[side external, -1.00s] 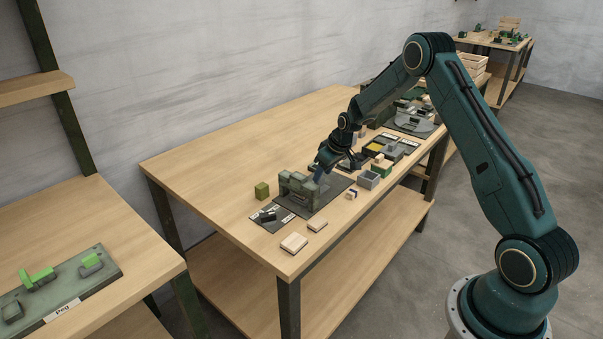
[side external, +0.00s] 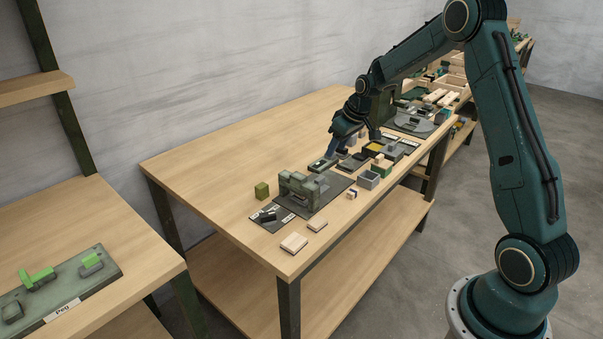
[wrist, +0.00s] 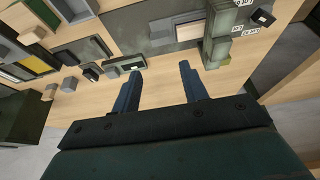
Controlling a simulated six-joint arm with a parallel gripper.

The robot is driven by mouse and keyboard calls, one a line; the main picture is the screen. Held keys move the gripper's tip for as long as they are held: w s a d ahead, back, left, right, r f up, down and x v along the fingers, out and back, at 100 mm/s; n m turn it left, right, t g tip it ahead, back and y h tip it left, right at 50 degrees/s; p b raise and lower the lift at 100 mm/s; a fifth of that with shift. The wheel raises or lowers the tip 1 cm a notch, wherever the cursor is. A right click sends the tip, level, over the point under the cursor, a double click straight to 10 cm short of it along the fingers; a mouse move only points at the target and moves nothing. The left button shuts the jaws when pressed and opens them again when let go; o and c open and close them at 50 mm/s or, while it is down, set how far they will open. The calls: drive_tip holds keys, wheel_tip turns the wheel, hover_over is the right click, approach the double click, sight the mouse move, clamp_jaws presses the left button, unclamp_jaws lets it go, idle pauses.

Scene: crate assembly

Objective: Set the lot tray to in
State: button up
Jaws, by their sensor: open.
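My gripper (side external: 345,150) is open and empty above the bench. In the wrist view its two blue fingers (wrist: 161,68) are apart with bare wood between them. I cannot tell for sure which piece is the lot tray. A small dark tray-like piece with a pale inset (side external: 322,164) lies below my gripper, beside the grey plate; it also shows left of the fingertips in the wrist view (wrist: 126,68). A grey-green bracket-shaped fixture (side external: 298,188) stands on the plate. A dark labelled plate with a black block (side external: 268,217) lies before it; its lettering is unreadable.
The grey plate (side external: 337,189) lies under the fixture. A grey open box (side external: 369,179) and other bins crowd the right. The bench's left side (side external: 220,150) is clear.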

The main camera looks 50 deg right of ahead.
idle(0.4)
drive_tip(key=r+g, duration=0.1)
drive_tip(key=g, duration=0.3)
hover_over(320, 178)
drive_tip(key=shift+a, duration=0.1)
idle(0.3)
wheel_tip(320, 178, down, 14)
drive_tip(key=shift+r, duration=0.1)
idle(0.9)
drive_tip(key=shift+c, duration=0.4)
